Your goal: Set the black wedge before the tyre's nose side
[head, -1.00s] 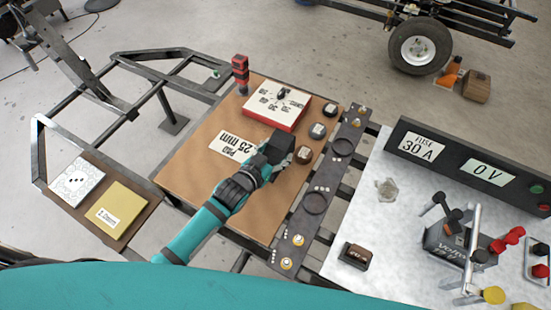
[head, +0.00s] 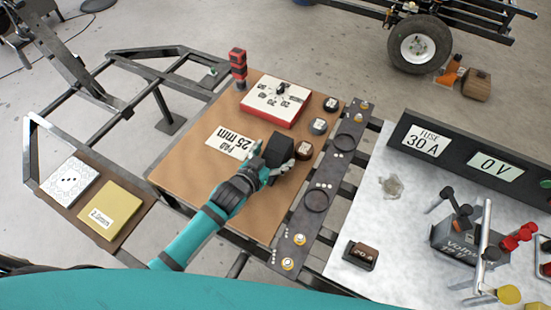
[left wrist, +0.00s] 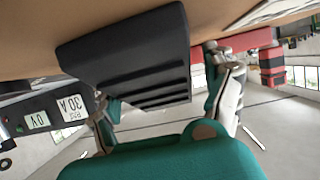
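The black wedge (head: 279,151) is on the brown board, right of the "PAD 25 mm" label in the head view. Its ribbed dark face (left wrist: 135,60) fills the upper middle of the left wrist view. My left gripper (head: 273,166) is at the wedge's near side, fingers spread to either side of it. In the left wrist view a gap shows between the wedge and the right-hand finger, so the gripper looks open. The tyre (head: 420,44) stands on the floor at the back right, under a trailer frame. My right gripper is out of view.
An orange chock (head: 450,73) and a wooden block (head: 476,85) are on the floor beside the tyre. A red-edged dial box (head: 277,103), a red-and-black post (head: 238,66) and small labelled blocks (head: 318,126) crowd the board. A white bench (head: 395,250) with a fuse panel is at right.

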